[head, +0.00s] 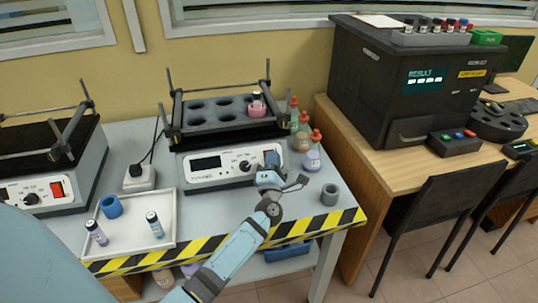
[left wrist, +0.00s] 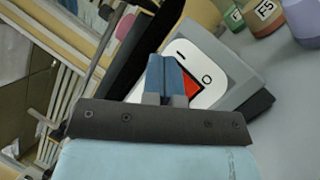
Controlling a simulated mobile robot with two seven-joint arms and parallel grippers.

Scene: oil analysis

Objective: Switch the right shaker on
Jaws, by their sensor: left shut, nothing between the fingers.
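The right shaker (head: 200,174) stands on the grey bench, with a white front panel, a dark blank-looking display and a knob. My left gripper (head: 272,160) is shut and empty at the right end of the panel, covering the switch there. In the left wrist view, the shut fingertips (left wrist: 167,62) are close in front of the red switch (left wrist: 192,86), partly hiding it; I and O marks show on the white plate. I cannot tell whether they touch. My right gripper is not in view.
Several capped bottles (head: 312,155) stand just right of the shaker. A grey ring-shaped holder (head: 330,194) is near the bench's right edge. A white tray (head: 165,247) with vials and a blue ring lies front left. Another shaker (head: 40,193) stands at far left.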

